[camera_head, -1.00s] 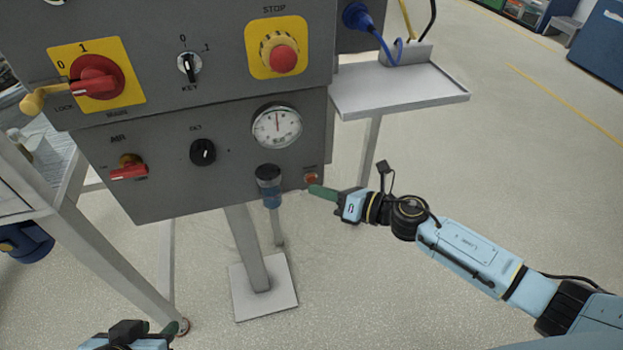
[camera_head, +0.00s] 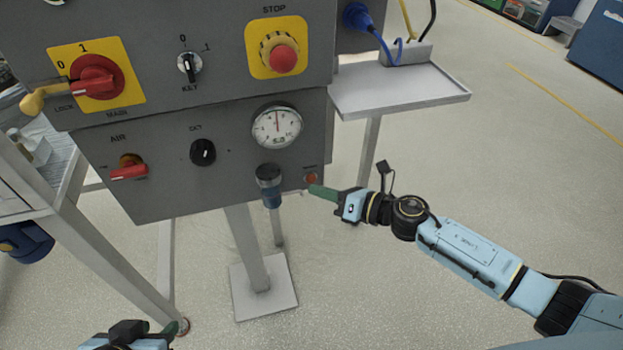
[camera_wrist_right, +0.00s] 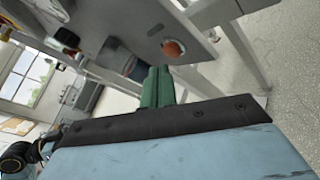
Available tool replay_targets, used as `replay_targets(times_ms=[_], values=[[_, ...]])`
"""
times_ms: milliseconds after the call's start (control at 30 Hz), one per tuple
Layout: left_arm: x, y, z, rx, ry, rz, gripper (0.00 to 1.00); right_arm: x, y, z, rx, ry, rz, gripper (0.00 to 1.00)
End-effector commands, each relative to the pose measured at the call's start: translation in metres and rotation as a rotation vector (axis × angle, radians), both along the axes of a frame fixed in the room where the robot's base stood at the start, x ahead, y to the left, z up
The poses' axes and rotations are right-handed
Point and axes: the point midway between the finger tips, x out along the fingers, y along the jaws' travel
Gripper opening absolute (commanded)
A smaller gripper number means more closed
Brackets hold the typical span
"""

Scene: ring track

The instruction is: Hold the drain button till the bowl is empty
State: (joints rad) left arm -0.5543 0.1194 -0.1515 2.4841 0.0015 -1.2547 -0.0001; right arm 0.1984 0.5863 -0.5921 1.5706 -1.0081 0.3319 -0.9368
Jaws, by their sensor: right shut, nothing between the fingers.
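The drain button (camera_head: 311,178) is a small orange-red button at the lower right corner of the grey panel; it also shows in the right wrist view (camera_wrist_right: 173,48). The bowl (camera_head: 272,197) is a small bluish see-through cup under a dark cap, left of the button; its liquid level is too small to tell. My right gripper (camera_head: 312,190) is shut and empty, its green fingertips just below the button. In the right wrist view a small gap shows between fingertips (camera_wrist_right: 155,72) and button. My left gripper (camera_head: 158,328) is at the bottom edge, partly cut off.
A pressure gauge (camera_head: 277,127) sits above the bowl. The panel also carries a red AIR handle (camera_head: 130,172), a dark knob (camera_head: 203,152) and a red STOP button (camera_head: 283,60). A grey shelf (camera_head: 405,90) juts out at right. The floor at right is clear.

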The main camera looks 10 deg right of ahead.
Motion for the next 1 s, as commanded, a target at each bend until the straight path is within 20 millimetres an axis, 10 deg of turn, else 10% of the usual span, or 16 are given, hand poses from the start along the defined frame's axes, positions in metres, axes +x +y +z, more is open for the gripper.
replay_targets(times_ms=[1000], values=[[0.000,0.000,-0.003,0.000,0.001,0.000,0.36,0.012,0.001,0.000,0.000,0.000,0.000,0.00]])
